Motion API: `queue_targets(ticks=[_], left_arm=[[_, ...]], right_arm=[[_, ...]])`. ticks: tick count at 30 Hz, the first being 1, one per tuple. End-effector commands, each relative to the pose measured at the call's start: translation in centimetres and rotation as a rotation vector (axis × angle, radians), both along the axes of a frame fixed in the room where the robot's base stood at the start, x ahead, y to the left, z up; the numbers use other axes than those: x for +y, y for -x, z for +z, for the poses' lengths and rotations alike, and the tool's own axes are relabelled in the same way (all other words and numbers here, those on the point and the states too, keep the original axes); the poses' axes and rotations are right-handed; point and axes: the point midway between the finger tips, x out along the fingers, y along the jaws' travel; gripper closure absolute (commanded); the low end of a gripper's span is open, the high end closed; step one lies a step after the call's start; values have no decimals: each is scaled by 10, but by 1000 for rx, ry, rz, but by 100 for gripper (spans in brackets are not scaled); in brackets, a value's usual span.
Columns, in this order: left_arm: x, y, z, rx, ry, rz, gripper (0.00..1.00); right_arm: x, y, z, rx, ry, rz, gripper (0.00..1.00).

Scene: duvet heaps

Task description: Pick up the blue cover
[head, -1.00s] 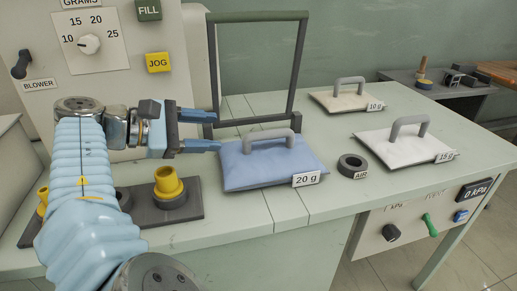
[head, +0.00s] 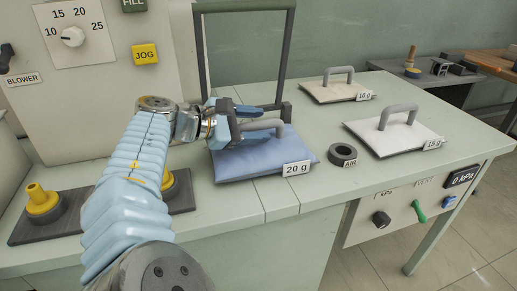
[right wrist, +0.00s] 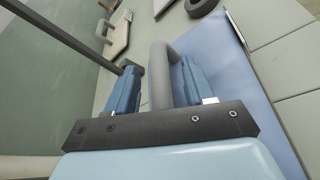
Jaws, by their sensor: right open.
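The blue cover (head: 250,160), a flat pillow-like pad with a grey handle (head: 272,124) and a "20 g" tag, lies on the pale green bench. My right gripper (head: 262,117) is at the handle, with its blue fingers open. In the right wrist view, the grey handle (right wrist: 160,76) stands between the two fingers (right wrist: 157,85), and the blue cover (right wrist: 215,60) shows behind. I cannot tell whether either finger touches the handle. My left gripper is not in view.
A dark upright frame (head: 197,62) stands just behind the blue cover. A black AIR ring (head: 342,153) lies to its right. Two white covers, "15 g" (head: 405,140) and "10 g" (head: 335,92), lie farther right. Yellow fittings (head: 40,200) stand on a dark plate at left.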

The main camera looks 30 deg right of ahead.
Motion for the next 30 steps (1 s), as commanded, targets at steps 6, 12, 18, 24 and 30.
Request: queue_targets(ticks=[6, 12, 18, 24, 30], left_arm=[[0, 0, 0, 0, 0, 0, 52], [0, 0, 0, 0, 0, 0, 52], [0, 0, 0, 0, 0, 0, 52], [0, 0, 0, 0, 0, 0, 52], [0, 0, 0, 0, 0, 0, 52]], right_arm=[[0, 0, 0, 0, 0, 0, 60], [0, 0, 0, 0, 0, 0, 90], [1, 0, 0, 0, 0, 0, 100], [1, 0, 0, 0, 0, 0, 100], [-3, -2, 5, -1, -1, 0, 100]])
